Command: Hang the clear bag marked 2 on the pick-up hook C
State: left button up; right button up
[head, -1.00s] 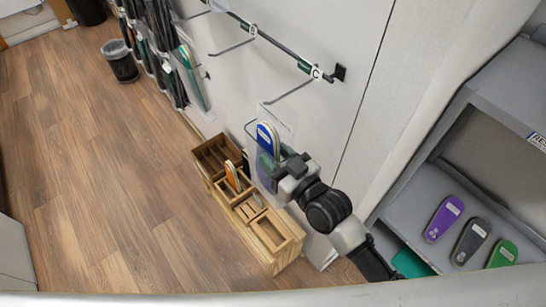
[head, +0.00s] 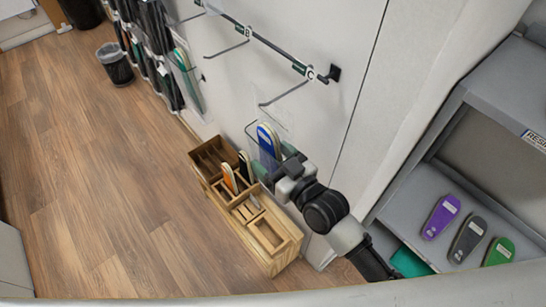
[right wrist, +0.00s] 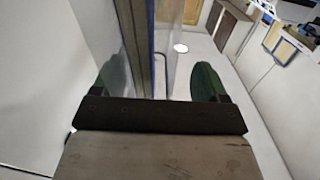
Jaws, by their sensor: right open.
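The clear bag (head: 265,136), with a blue and pale insole inside, is upright below pick-up hook C (head: 284,94). Its clear top reaches up close to the hook; I cannot tell whether it hangs from it, and its number is not readable. My right gripper (head: 281,172) is at the bag's lower right side and partly covers it. In the right wrist view the green-padded fingers (right wrist: 160,82) are apart, with the bag's blue-edged contents (right wrist: 147,45) between them, nearer the left finger. My left gripper is out of view.
A wooden organiser box (head: 268,240) stands on the floor below the bag. Hook B (head: 228,49) is farther left on the rail, with filled bags (head: 187,78) beyond. A grey shelf (head: 405,195) with insoles is at right.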

jog(key=b+v, duration=0.2)
jog(key=v, duration=0.8)
jog(key=s+d+f+m+g+h, duration=0.1)
jog(key=d+f+g+h, duration=0.2)
jog(key=f, duration=0.8)
jog(key=s+d+f+m+g+h, duration=0.15)
jog(key=d+f, duration=0.25)
jog(key=f, duration=0.8)
jog(key=s+d+f+m+g+h, duration=0.15)
jog(key=d+f+h, duration=0.25)
jog(key=f, duration=0.7)
jog(key=s+d+f+g+h, duration=0.1)
jog(key=s+d+f+g, duration=0.1)
jog(key=s+f, duration=0.6)
jog(key=s+d+f+g+h, duration=0.1)
jog(key=s+f+g, duration=0.4)
jog(key=s, duration=1.3)
notch_tip(320, 180, down, 5)
jog(key=shift+d+r+m+g, duration=0.15)
jog(key=shift+d+m+g, duration=0.15)
jog(key=shift+d+m, duration=0.1)
jog(key=shift+s, duration=0.1)
